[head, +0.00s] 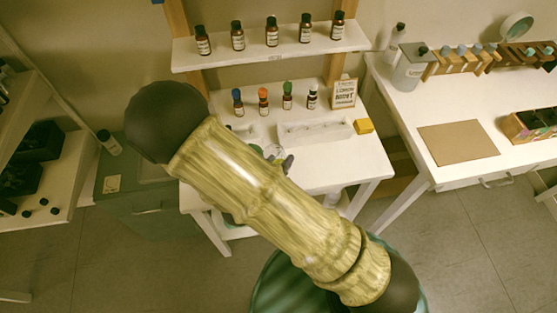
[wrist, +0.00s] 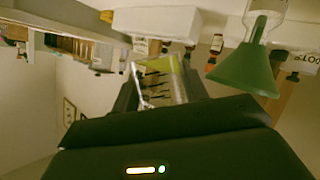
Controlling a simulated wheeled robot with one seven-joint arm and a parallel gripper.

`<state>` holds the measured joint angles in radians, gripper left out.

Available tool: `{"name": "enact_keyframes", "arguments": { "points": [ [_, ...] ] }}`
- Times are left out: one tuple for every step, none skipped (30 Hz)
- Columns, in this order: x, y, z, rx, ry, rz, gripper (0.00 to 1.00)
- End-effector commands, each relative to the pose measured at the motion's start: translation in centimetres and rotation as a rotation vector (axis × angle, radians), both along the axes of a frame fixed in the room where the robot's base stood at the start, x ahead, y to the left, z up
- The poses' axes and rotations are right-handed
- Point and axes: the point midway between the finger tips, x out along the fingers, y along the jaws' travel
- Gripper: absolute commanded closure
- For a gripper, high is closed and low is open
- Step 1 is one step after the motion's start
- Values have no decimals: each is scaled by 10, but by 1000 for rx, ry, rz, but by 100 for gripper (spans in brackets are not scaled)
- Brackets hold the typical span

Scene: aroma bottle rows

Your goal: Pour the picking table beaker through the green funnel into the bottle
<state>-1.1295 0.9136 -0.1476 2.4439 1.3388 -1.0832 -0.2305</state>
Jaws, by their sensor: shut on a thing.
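In the wrist view, which is upside down, my gripper (wrist: 160,92) is shut on a clear beaker (wrist: 160,82) with dark marks and yellow-green liquid in it. The beaker looks slightly tilted in the picture. The green funnel (wrist: 245,68) sits on a clear bottle (wrist: 264,14), its wide mouth away from the table; it is to the right of the beaker and apart from it. No stream of liquid shows. In the head view my arm hides the funnel, the bottle and most of my gripper; only a small grey part shows beside the arm over the table.
A shelf (head: 270,51) with several dark bottles stands above. A second table (head: 400,118) with a brown mat (head: 458,142) is at right.

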Motion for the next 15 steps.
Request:
{"name": "enact_keyframes", "arguments": {
  "points": [
    [0,0,2,-2,0,0,79],
    [0,0,3,-4,1,0,79],
    [0,1,4,-6,2,1,79],
    [0,1,4,-7,2,0,79],
    [0,1,5,-8,3,0,79],
    [0,1,6,-11,4,1,79],
    [1,1,6,-12,4,0,79],
    [1,1,7,-14,5,1,79],
    [1,2,8,-16,5,1,79],
    [1,2,8,-18,7,1,79],
    [1,2,9,-20,7,1,79],
    [1,2,10,-22,7,0,79],
    [1,2,10,-23,8,1,79],
    [1,2,11,-25,9,0,79],
    [1,2,12,-27,9,0,79]
  ]
}}
